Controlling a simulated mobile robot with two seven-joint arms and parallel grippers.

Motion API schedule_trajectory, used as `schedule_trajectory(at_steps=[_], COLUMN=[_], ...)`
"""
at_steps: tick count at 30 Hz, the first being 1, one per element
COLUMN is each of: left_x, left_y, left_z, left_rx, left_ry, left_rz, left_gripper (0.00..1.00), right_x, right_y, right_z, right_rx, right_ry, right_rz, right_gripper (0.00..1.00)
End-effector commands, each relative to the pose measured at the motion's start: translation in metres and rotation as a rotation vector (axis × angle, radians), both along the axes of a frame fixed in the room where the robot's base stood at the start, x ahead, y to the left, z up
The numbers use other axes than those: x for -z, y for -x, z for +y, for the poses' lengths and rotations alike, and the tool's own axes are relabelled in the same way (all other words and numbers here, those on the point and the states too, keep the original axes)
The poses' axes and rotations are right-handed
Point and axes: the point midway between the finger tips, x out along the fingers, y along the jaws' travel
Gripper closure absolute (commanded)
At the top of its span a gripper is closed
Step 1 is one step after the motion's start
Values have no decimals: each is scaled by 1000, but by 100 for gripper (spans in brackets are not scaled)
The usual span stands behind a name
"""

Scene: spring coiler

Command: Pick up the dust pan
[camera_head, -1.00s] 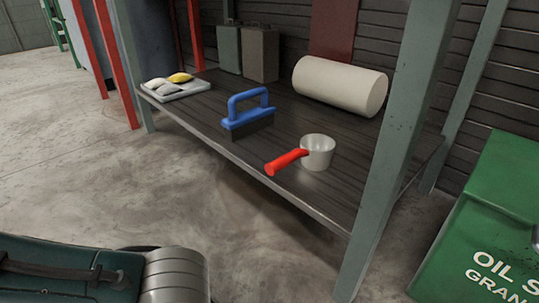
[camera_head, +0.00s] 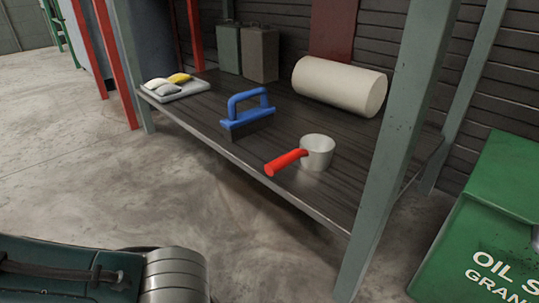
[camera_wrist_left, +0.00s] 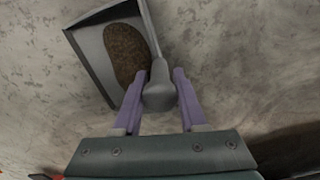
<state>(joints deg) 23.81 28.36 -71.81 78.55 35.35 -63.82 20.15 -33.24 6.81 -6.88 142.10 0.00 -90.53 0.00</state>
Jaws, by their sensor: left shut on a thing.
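The dust pan is a grey tray with a raised rim (camera_wrist_left: 88,66) in the upper left of the left wrist view, with the floor behind it. A brown, grainy oval heap (camera_wrist_left: 127,52) lies in it. Its grey handle (camera_wrist_left: 159,96) points down toward my palm. My left gripper (camera_wrist_left: 160,76) is shut on the handle, one purple finger on each side. The head view shows only part of my left arm at the lower left; the dust pan and both grippers are out of that view.
A green bin (camera_head: 490,215) stands at the right. Open concrete floor (camera_head: 70,180) lies left.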

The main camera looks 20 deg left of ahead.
Motion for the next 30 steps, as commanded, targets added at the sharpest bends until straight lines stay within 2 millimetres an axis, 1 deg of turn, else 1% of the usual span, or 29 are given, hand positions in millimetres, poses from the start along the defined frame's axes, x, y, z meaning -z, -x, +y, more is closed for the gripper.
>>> schedule_trajectory(at_steps=[10,14,16,20,23,27,30], left_x=[-2,-12,-20,-44,-69,-110,-137], left_y=[0,0,0,0,0,0,0], left_z=[0,0,0,0,0,0,0], left_rx=[0,0,0,0,0,0,0], left_ry=[0,0,0,0,1,1,1], left_rz=[0,0,0,0,-1,-1,0], left_gripper=[100,100,100,100,100,100,100], right_x=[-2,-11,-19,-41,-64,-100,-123], right_y=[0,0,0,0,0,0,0], right_z=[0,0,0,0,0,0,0], right_rx=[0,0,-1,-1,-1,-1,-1], right_ry=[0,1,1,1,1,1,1], right_rz=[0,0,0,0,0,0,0], right_gripper=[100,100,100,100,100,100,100])
